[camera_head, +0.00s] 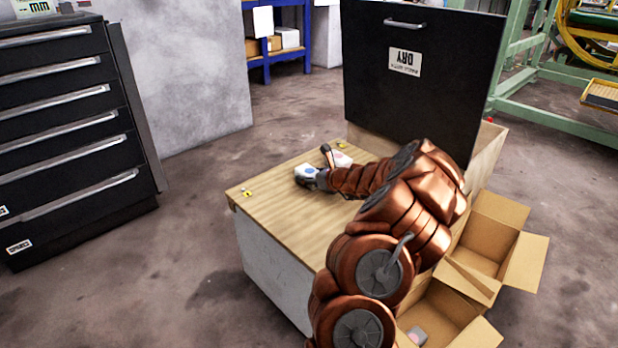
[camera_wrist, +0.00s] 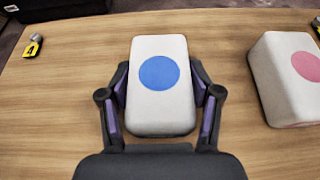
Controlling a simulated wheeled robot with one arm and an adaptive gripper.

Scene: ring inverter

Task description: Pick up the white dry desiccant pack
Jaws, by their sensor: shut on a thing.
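A white pack with a blue dot (camera_wrist: 158,100) is between the two fingers of my gripper (camera_wrist: 160,92), which is shut on its sides. In the head view the blue-dot pack (camera_head: 306,175) shows at the end of my arm, over the wooden top (camera_head: 280,212). I cannot tell whether it touches the wood. A second white pack with a pink dot (camera_wrist: 283,85) stands apart to the right on the wood. It also shows in the head view (camera_head: 341,159), partly behind my gripper.
A black panel (camera_head: 425,95) with an upside-down "DRY" label stands upright behind the wooden top. Two open cardboard boxes (camera_head: 478,252) are at the right; the lower one holds a pale, pink-marked item (camera_head: 417,335). A black drawer cabinet (camera_head: 70,130) is at the left.

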